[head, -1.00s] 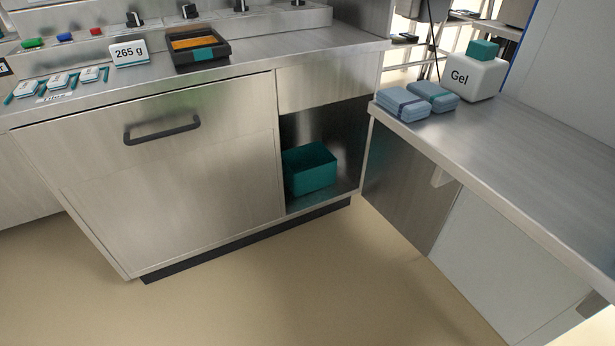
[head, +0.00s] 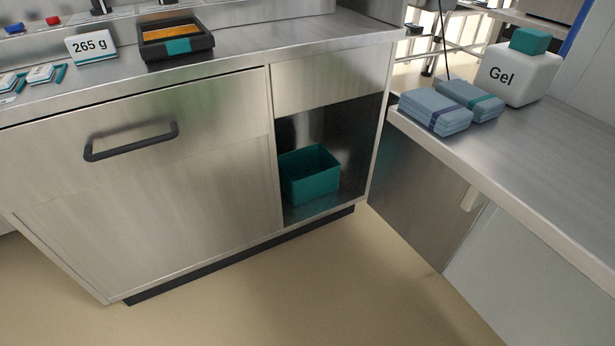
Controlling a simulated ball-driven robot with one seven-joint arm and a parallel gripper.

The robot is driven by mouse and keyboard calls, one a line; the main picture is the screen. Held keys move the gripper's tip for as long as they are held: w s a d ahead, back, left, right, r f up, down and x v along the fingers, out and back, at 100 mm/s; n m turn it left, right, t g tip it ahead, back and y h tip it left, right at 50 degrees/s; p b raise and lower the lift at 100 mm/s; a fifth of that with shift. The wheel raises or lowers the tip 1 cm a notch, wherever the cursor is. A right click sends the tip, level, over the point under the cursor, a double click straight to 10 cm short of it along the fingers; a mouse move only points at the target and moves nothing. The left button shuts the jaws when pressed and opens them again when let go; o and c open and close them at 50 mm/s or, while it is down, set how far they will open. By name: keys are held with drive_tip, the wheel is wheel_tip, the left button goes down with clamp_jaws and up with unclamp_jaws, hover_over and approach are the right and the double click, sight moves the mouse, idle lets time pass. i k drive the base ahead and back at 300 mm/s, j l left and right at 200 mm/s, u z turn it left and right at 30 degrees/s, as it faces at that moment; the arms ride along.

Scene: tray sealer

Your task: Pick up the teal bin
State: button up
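The teal bin (head: 311,184) is an open-topped box. It stands upright on the floor of the open cubby (head: 350,130) at the right end of the steel cabinet. Its left edge meets the cubby's left wall in the picture, and a little of it may be hidden there. Its inside looks empty from here. My gripper is not in view.
The cabinet's drawer front with a dark handle (head: 132,143) is left of the cubby. A side counter (head: 540,150) at right holds folded blue cloths (head: 436,112) and a Gel container (head: 522,75). Beige floor (head: 300,290) in front is clear.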

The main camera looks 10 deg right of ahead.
sight(310, 172)
drive_tip(key=i+j+z, duration=0.35)
drive_tip(key=j, duration=0.3)
drive_tip(key=i+j+z, duration=0.2)
drive_tip(key=j, duration=0.15)
drive_tip(key=i+j+z, duration=0.35)
drive_tip(key=i+j, duration=0.15)
drive_tip(key=i+j+z, duration=0.35)
drive_tip(key=i+j, duration=0.15)
drive_tip(key=j, duration=0.15)
